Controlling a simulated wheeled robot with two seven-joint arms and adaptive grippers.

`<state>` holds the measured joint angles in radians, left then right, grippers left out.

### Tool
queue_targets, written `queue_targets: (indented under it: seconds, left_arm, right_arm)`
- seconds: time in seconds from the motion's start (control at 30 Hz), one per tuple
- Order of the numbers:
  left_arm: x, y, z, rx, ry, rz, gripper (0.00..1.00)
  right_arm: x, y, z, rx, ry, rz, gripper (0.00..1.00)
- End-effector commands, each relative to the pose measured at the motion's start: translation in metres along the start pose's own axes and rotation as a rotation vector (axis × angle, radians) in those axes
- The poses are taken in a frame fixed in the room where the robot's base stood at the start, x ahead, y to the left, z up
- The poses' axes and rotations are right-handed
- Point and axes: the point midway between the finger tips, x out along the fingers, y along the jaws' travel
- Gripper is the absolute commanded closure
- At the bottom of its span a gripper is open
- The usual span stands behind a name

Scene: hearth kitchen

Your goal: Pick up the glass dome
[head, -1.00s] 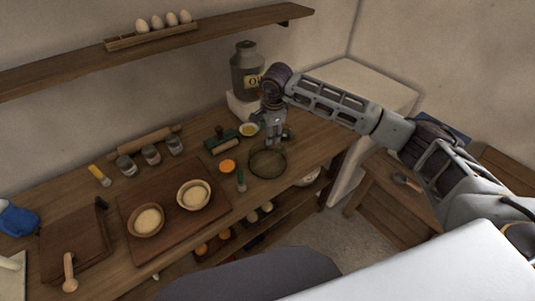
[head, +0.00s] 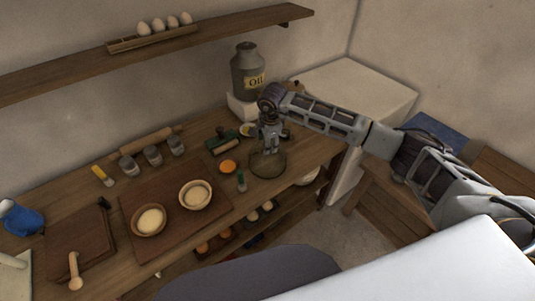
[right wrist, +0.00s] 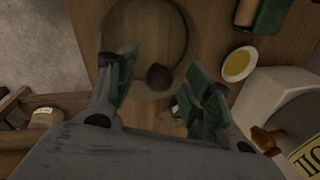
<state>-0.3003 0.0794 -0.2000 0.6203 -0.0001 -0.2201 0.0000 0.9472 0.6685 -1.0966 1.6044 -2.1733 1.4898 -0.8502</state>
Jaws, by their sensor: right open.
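The glass dome (head: 268,166) is a clear, round cover on the wooden counter, at the right part of the counter in the head view. In the right wrist view the dome (right wrist: 143,30) shows as a faint dark ring, with a dark round knob (right wrist: 158,77) on top. My right gripper (head: 268,150) is above the dome. In the right wrist view my right gripper (right wrist: 162,86) has its green-padded fingers apart, with the knob between them in the picture. I cannot tell whether the fingers touch it. My left gripper is not in view.
An oil can (head: 247,72) stands on a white block behind. Two bowls (head: 149,219) (head: 195,194) sit on a board to the left.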

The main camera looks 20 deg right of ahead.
Motion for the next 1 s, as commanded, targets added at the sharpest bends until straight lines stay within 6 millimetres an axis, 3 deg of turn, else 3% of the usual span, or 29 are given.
queue_targets:
  seconds: [0.33, 0.73, 1.0]
  left_arm:
    - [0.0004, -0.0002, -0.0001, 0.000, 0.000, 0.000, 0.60]
    - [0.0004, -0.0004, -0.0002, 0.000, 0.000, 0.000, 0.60]
    - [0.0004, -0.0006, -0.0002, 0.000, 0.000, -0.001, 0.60]
  right_arm:
    - [0.0001, 0.0001, 0.0001, 0.000, 0.000, 0.000, 0.49]
    - [-0.0001, 0.0001, 0.0001, 0.000, 0.000, 0.000, 1.00]
    - [-0.0008, -0.0005, 0.0002, 0.000, -0.001, -0.002, 1.00]
